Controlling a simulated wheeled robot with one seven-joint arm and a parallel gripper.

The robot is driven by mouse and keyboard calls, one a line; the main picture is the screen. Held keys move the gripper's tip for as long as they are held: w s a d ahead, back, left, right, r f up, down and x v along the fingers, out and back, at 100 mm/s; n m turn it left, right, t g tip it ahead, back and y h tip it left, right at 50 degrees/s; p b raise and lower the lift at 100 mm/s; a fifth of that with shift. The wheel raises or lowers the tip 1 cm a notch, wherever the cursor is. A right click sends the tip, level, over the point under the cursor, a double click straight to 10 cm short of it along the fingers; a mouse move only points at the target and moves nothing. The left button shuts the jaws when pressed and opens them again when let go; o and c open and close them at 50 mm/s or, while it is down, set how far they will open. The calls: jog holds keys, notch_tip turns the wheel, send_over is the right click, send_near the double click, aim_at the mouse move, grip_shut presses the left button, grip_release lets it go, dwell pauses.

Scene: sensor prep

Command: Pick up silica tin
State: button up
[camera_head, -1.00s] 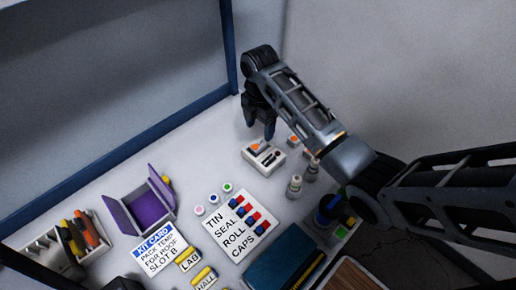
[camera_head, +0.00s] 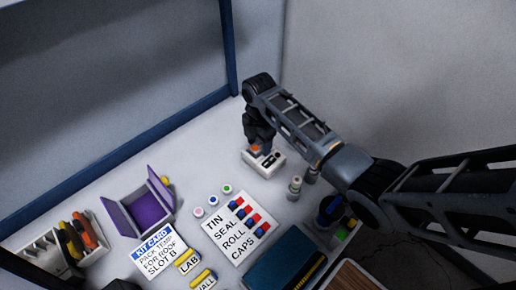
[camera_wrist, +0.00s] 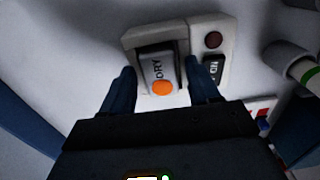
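A small pale tin with an orange dot and dark lettering that seems to read DRY (camera_wrist: 158,72) sits in the left slot of a white holder (camera_wrist: 194,24). I take it to be the silica tin. In the head view its orange top (camera_head: 255,149) shows at the left of the holder (camera_head: 266,171), below my gripper (camera_head: 258,142). In the wrist view my gripper (camera_wrist: 161,88) is open, with one finger on each side of the tin and narrow gaps between. Whether the fingertips reach below its top is hard to tell.
The holder's right side has a dark round spot and a dark labelled piece (camera_wrist: 213,69).

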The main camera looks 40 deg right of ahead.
jog(key=c, duration=0.9)
jog(key=shift+r, duration=0.1)
jog(key=shift+c, duration=0.2)
